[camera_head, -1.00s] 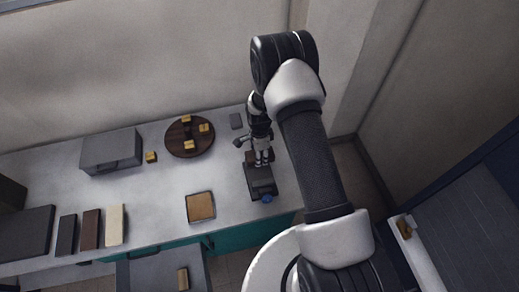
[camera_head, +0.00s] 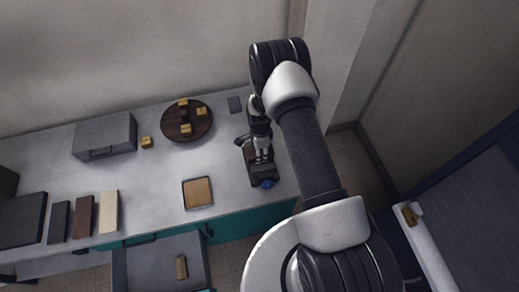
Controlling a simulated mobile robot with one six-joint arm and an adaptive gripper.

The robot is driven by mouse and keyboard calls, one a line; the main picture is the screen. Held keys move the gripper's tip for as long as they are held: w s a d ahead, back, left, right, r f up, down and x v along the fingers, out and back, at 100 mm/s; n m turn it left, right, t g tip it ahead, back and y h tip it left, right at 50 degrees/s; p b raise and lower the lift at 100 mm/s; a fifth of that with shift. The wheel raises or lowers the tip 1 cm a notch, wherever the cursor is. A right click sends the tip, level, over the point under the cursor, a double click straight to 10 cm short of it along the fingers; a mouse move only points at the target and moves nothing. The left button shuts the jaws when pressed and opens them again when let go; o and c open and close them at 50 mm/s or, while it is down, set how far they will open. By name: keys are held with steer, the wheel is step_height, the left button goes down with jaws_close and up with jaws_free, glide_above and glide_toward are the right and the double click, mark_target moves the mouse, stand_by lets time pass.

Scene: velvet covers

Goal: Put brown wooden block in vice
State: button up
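The vice (camera_head: 261,174) is a dark device with a blue knob at the right front of the table. My gripper (camera_head: 262,157) points down right over it, with its fingertips at or just above the jaws. I cannot tell whether the fingers hold anything or touch the vice. Several small yellow-brown blocks show: some on a round dark wooden tray (camera_head: 172,126), a loose block (camera_head: 146,142) beside it, and a longer brown block (camera_head: 182,267) in the open drawer (camera_head: 140,270). Which is the task's brown wooden block is unclear.
A grey box (camera_head: 105,135) stands at the back left. Black, brown and cream slabs (camera_head: 84,217) lie at the front left. A framed tan square (camera_head: 198,192) lies left of the vice. A small yellow-brown object (camera_head: 410,215) rests on a ledge at right.

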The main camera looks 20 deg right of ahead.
steer(key=shift+f, duration=0.25)
steer(key=o, duration=1.2)
steer(key=shift+r, duration=0.1)
step_height(320, 180, up, 12)
steer(key=shift+f, duration=0.1)
stand_by(0.7)
